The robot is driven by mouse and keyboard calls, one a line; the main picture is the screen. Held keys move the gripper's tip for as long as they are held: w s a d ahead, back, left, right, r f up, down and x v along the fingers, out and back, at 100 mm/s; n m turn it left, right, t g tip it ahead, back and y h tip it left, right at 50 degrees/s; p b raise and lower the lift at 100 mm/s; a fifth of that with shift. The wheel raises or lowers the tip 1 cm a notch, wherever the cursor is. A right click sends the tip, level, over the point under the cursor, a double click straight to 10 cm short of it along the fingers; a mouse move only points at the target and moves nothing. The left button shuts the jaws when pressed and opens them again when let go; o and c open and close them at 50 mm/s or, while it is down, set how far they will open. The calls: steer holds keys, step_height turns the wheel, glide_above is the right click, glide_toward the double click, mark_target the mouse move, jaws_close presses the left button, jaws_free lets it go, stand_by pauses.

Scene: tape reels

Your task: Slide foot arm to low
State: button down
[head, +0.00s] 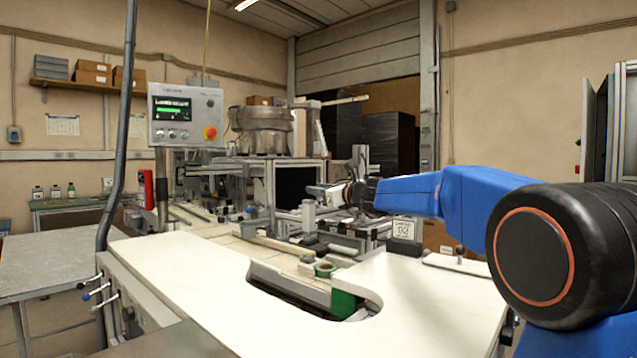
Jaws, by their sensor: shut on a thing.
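My blue arm reaches in from the right to the machine in the middle of the head view. My gripper (328,195) is at its far end, small and pointing left over the machine bed. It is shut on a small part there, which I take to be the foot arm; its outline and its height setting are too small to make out. A grey upright cylinder (308,216) stands just below and left of the gripper.
The white worktop (190,285) curves around the machine in front. A white numbered sign (404,229) is right of the machine. A grey table (50,265) is far left.

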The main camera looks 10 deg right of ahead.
steer(key=shift+f, duration=0.35)
steer(key=c, duration=1.5)
jaws_free()
steer(key=shift+w+f, duration=0.1)
steer(key=shift+c, duration=0.2)
steer(key=shift+s+d+r, duration=0.15)
steer(key=shift+s+r, duration=0.1)
steer(key=shift+s, duration=0.2)
steer(key=v, duration=1.6)
steer(key=shift+s, duration=0.25)
steer(key=shift+d, duration=0.1)
